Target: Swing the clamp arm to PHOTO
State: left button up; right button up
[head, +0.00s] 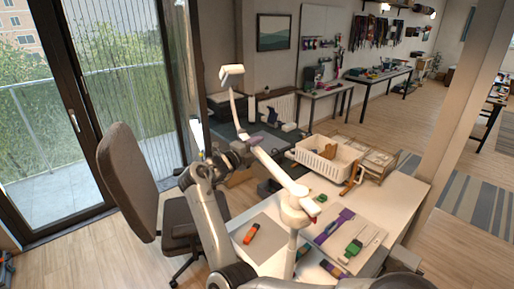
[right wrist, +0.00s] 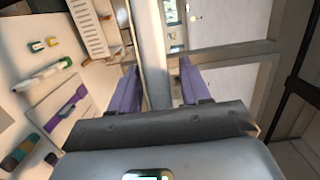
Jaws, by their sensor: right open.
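The white clamp arm (head: 279,172) rises from a post on the desk in the head view. It slants up to the left from its lower joint (head: 298,203) and carries a pale head (head: 231,75) at its top. I cannot read a PHOTO mark. My right gripper (head: 248,147) is close beside the middle of this arm; contact is not clear. In the right wrist view its two purple fingers (right wrist: 160,90) are apart. A pale bar shows between them, but I cannot tell whether it is the clamp arm. My left gripper does not show.
The white desk (head: 402,193) holds a white basket (head: 325,158), a purple strip (head: 333,226), a green item (head: 353,248) and an orange-black tool (head: 251,233). A dark office chair (head: 131,178) stands left of the desk, near the glass door. A pillar is at the right.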

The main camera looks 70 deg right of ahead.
jog(key=b+v, duration=0.1)
jog(key=v, duration=0.9)
jog(key=shift+a, duration=0.3)
jog(key=shift+w, duration=0.1)
jog(key=shift+f, duration=0.15)
